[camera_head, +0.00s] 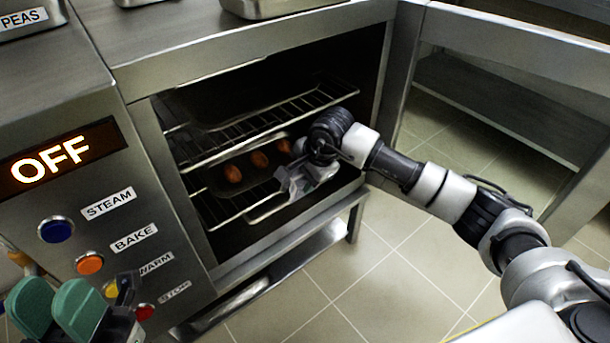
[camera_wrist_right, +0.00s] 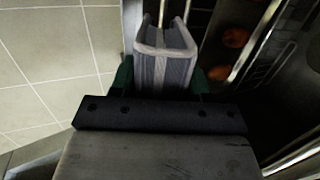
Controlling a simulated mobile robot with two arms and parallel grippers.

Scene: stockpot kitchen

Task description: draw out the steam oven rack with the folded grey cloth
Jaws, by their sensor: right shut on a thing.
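The steam oven stands open. Its lower wire rack (camera_head: 262,207) bears a dark tray (camera_head: 212,180) with 3 brown round items (camera_head: 259,160), and an upper wire rack (camera_head: 285,112) is above it. My right gripper (camera_head: 302,178) is at the front right of the lower rack. It is shut on the folded grey cloth (camera_wrist_right: 165,62), which also shows in the head view (camera_head: 291,184). The cloth is at the rack's front edge; whether it grips the rack bar is hidden. My left gripper (camera_head: 55,310), with green pads, is open and empty before the control panel.
The oven door (camera_head: 520,65) is swung open to the right, beyond my right arm. The panel shows OFF (camera_head: 50,158) above several coloured buttons. Metal pans stand on top. The tiled floor (camera_head: 375,265) before the oven is clear.

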